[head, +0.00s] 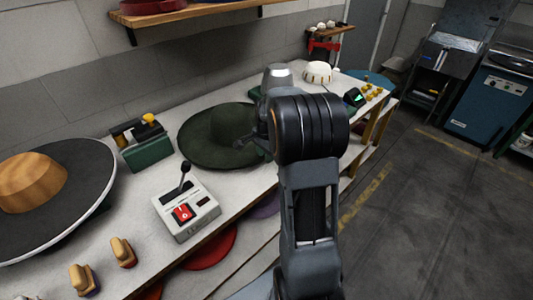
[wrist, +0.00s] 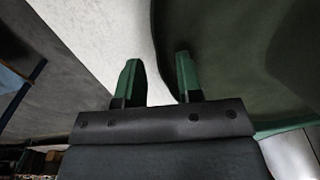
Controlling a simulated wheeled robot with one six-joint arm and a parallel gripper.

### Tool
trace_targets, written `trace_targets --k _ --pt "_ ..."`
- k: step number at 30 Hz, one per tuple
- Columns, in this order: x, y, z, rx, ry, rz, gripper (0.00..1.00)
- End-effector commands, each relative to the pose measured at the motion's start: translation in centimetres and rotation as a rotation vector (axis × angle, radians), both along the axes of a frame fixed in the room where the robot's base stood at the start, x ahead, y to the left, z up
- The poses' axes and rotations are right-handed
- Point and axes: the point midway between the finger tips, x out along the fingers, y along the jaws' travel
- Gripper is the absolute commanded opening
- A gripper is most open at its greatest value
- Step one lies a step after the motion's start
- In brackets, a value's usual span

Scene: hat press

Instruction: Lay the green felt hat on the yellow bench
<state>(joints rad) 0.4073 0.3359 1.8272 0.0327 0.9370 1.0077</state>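The green felt hat (head: 232,122) lies brim down on the long white-topped bench, left of my arm. Its brim (wrist: 235,45) fills the right side of the wrist view. My gripper (wrist: 157,62) is open, with two green-faced fingers apart. The right finger overlaps the brim in the picture; the left finger shows against the pale bench top. I cannot tell whether either finger touches the felt. In the head view my arm largely hides my gripper (head: 264,128) at the hat's right edge. No bench that is plainly yellow shows.
A control box (head: 184,207) with a lever and red switch stands in front of the hat. A green device (head: 144,143) and a large dark-brimmed hat (head: 85,175) are to the left. A cream hat (head: 318,72) stands farther back. Open floor (head: 430,220) lies to the right.

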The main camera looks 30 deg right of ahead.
Motion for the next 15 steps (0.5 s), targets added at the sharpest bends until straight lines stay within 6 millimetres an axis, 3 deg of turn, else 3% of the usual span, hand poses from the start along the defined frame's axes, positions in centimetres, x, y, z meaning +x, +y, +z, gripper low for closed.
trace_targets --k 10,15 --pt "0.0 0.0 0.1 0.000 0.001 0.000 0.41" --pt "-0.1 0.0 1.9 -0.001 -0.001 0.000 0.41"
